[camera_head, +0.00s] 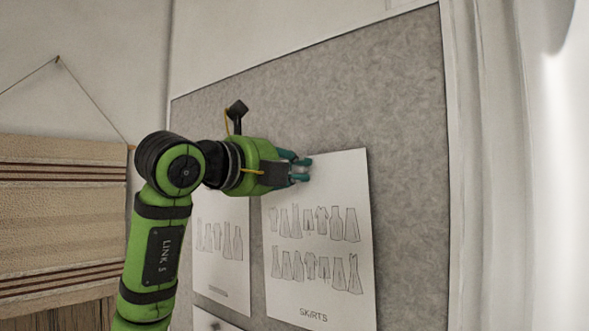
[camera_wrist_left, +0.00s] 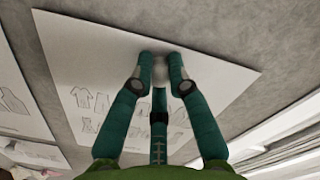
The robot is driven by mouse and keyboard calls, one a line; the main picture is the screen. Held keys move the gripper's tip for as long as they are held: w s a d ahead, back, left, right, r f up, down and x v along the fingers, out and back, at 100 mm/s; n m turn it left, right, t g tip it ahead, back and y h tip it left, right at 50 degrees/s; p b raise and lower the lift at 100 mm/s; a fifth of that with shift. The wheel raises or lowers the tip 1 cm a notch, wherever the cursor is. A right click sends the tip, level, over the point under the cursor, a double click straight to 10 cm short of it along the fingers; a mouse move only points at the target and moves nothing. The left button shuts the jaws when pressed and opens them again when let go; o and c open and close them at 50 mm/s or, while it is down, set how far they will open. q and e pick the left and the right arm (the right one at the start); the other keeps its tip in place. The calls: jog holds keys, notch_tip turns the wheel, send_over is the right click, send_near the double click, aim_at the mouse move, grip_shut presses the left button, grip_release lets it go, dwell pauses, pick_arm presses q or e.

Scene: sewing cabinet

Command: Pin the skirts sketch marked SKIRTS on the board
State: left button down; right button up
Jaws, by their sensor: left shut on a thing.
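The skirts sketch (camera_head: 318,245) is a white sheet with two rows of garment drawings and the word SKIRTS at its bottom. It lies in front of the grey board (camera_head: 400,110), slightly tilted; I cannot tell whether it touches the board all over. My left gripper (camera_head: 301,170) is at the sheet's top edge, near the middle. In the left wrist view its teal fingertips (camera_wrist_left: 160,66) are shut on a small pale pin (camera_wrist_left: 160,71), just inside the edge of the sketch (camera_wrist_left: 215,80). The fingers hide most of the pin. My right gripper is not in view.
Another sheet with garment drawings (camera_head: 221,262) is on the board to the left, and part of a lower one (camera_head: 212,322) shows beneath it. A striped cloth hanging (camera_head: 62,215) is at far left. A pale curtain (camera_head: 500,170) borders the right. The upper board is bare.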

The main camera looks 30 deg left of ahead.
pick_arm(q)
jog(key=shift+w, duration=0.3)
dwell(0.5)
jog(key=c, duration=1.1)
grip_release()
jog(key=shift+s, duration=0.1)
jog(key=s, duration=0.4)
jog(key=s+a, duration=0.1)
jog(key=s, duration=0.6)
jog(key=shift+s+a, duration=0.3)
jog(key=shift+a, duration=0.1)
